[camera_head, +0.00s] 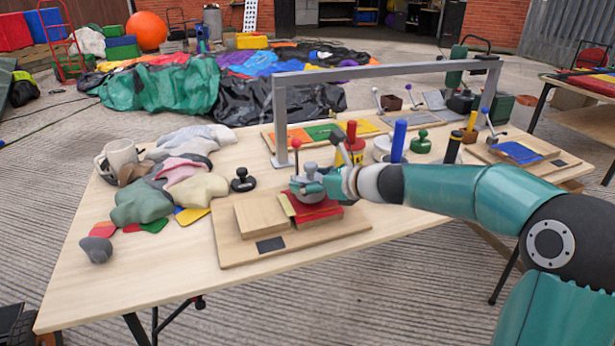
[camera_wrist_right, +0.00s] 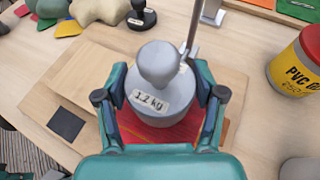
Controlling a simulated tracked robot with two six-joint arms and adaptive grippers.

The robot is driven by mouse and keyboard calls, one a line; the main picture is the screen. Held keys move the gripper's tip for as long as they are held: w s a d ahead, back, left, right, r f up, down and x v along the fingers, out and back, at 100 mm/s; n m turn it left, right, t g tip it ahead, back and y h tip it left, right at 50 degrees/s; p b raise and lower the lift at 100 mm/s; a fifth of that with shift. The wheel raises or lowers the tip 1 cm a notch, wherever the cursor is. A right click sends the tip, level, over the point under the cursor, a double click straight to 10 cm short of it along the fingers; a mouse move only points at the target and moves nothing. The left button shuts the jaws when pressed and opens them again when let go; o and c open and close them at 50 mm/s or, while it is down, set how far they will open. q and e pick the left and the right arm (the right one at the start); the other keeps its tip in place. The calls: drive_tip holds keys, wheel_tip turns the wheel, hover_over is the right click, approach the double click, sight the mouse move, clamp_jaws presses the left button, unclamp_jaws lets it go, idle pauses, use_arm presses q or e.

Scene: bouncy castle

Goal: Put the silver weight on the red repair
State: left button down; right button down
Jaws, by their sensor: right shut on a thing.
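The silver weight (camera_head: 311,170), labelled 1.2 kg, is held upright between the fingers of my right gripper (camera_head: 310,187). In the right wrist view the weight (camera_wrist_right: 159,62) fills the space between both fingers of the gripper (camera_wrist_right: 161,98). The red repair (camera_head: 322,215) lies directly below it on the wooden board, and red also shows under the weight in the wrist view (camera_wrist_right: 150,132). I cannot tell whether the weight touches the red repair. The weight hides part of it. My left gripper is out of view.
A raised wooden block (camera_head: 261,215) sits left of the red repair on the board (camera_head: 228,250). A black weight (camera_head: 243,181) stands behind. The yellow PVC can (camera_wrist_right: 299,65) is to the right. A grey metal frame (camera_head: 280,120) spans the table behind. Cloths (camera_head: 143,201) lie left.

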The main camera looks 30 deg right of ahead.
drive_tip(key=shift+f, duration=0.45)
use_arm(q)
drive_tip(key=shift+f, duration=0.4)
use_arm(e)
drive_tip(key=shift+c, duration=0.6)
unclamp_jaws()
drive_tip(key=shift+f, duration=0.1)
drive_tip(key=shift+s+d+r, duration=0.15)
drive_tip(key=shift+s+r, duration=0.1)
drive_tip(key=shift+s, duration=0.25)
use_arm(q)
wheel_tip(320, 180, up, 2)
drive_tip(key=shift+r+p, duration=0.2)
drive_tip(key=shift+p, duration=0.9)
use_arm(e)
drive_tip(key=v, duration=1.1)
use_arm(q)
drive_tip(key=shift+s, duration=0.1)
use_arm(e)
drive_tip(key=shift+s+f, duration=0.1)
drive_tip(key=shift+f, duration=0.05)
